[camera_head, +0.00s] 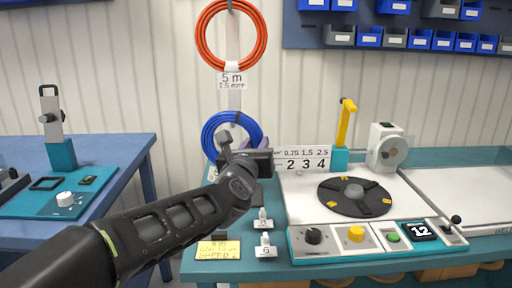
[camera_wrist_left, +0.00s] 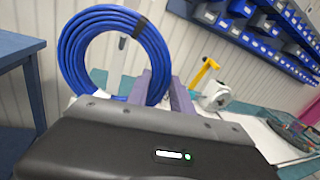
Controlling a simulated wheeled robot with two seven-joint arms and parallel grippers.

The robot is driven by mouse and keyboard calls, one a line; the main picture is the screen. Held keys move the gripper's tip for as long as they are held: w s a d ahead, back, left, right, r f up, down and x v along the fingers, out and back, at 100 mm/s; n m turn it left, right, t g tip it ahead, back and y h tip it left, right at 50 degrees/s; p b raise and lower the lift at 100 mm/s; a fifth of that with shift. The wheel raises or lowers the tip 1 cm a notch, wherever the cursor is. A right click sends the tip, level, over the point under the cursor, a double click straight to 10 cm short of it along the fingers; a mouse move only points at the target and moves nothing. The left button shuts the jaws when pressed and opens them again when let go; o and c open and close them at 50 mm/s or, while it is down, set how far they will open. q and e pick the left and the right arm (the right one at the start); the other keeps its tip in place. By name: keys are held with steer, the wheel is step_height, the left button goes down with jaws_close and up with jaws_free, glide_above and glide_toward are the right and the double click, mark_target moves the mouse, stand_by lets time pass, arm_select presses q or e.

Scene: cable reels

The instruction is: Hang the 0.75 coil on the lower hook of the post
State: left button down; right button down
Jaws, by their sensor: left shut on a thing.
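A blue coil (camera_head: 231,130) is at the lower part of the pale upright post (camera_head: 235,99); it fills the upper left of the left wrist view (camera_wrist_left: 112,50). My left gripper (camera_head: 243,146) is shut on the coil's lower right part, with its fingers (camera_wrist_left: 160,88) around the strands. The coil stands upright in front of the post. The lower hook is hidden, so I cannot tell whether the coil rests on it. An orange coil (camera_head: 231,36) hangs higher on the post above a "5 m" label (camera_head: 231,79). My right gripper is not in view.
A sign (camera_head: 302,158) reading 0.75, 1.5, 2.5 over 2, 3, 4 stands right of my gripper. Beyond it are a yellow lever (camera_head: 346,121), a black turntable (camera_head: 354,197) and a control panel. A blue side table (camera_head: 112,148) stands left. Blue bins (camera_head: 393,40) hang on the wall.

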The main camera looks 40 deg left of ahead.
arm_select(q)
steer(key=shift+w+a+r, duration=0.1)
steer(key=shift+w+a, duration=0.45)
steer(key=shift+w, duration=0.2)
steer(key=shift+w+a, duration=0.55)
steer(key=shift+w, duration=0.15)
steer(key=w+a+f, duration=0.3)
steer(key=w+a, duration=0.1)
steer(key=w, duration=0.2)
steer(key=shift+a, duration=0.35)
steer(key=shift+r, duration=0.1)
steer(key=shift+c, duration=2.1)
jaws_free()
steer(key=shift+s+d+b, duration=0.1)
steer(key=shift+d+b, duration=0.05)
steer(key=shift+b, duration=0.15)
